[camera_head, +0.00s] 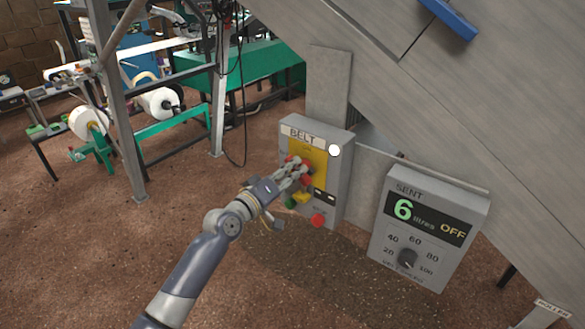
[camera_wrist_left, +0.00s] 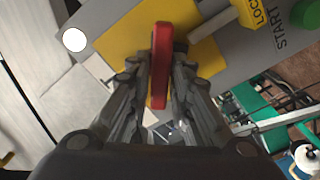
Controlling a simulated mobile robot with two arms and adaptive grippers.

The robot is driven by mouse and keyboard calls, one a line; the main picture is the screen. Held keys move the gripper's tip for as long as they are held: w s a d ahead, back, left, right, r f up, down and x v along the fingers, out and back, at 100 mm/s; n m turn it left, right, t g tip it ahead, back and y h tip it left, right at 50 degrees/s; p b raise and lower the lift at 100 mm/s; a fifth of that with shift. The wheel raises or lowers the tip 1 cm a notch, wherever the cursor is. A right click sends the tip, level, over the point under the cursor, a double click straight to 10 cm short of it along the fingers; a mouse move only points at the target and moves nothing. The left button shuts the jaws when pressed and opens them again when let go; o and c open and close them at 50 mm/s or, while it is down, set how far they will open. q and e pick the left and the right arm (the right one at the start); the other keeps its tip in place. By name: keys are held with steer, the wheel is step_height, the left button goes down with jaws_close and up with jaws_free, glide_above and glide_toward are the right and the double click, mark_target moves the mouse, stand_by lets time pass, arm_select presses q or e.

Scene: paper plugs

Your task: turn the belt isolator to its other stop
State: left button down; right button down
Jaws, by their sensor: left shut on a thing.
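The belt isolator is a red handle (camera_wrist_left: 161,65) on a yellow plate (camera_head: 320,159) on the front of the grey box labelled BELT (camera_head: 334,184). My left gripper (camera_head: 300,170) is at the handle, and in the left wrist view its fingers (camera_wrist_left: 160,85) are shut on the handle's two sides. In the left wrist view the handle stands nearly upright in the picture. In the head view the fingers hide most of the handle. My right gripper is in neither view.
A green button (camera_wrist_left: 309,15) labelled START and a red button (camera_head: 318,220) are on the same box. A grey box (camera_head: 388,234) with a dial, reading 6 litres and OFF, stands to the right. A metal post (camera_head: 125,120) stands at left; brown floor (camera_head: 110,240) is open.

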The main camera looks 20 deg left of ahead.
arm_select(q)
steer(key=n+p, duration=0.1)
steer(key=n, duration=0.3)
steer(key=shift+a+n, duration=0.1)
steer(key=shift+n, duration=0.2)
steer(key=shift+f+n+p, duration=0.2)
steer(key=shift+n+p, duration=0.25)
steer(key=shift+n, duration=1.05)
steer(key=c, duration=1.6)
jaws_free()
steer(key=shift+w, duration=0.1)
steer(key=shift+o, duration=0.2)
steer(key=v, duration=1.2)
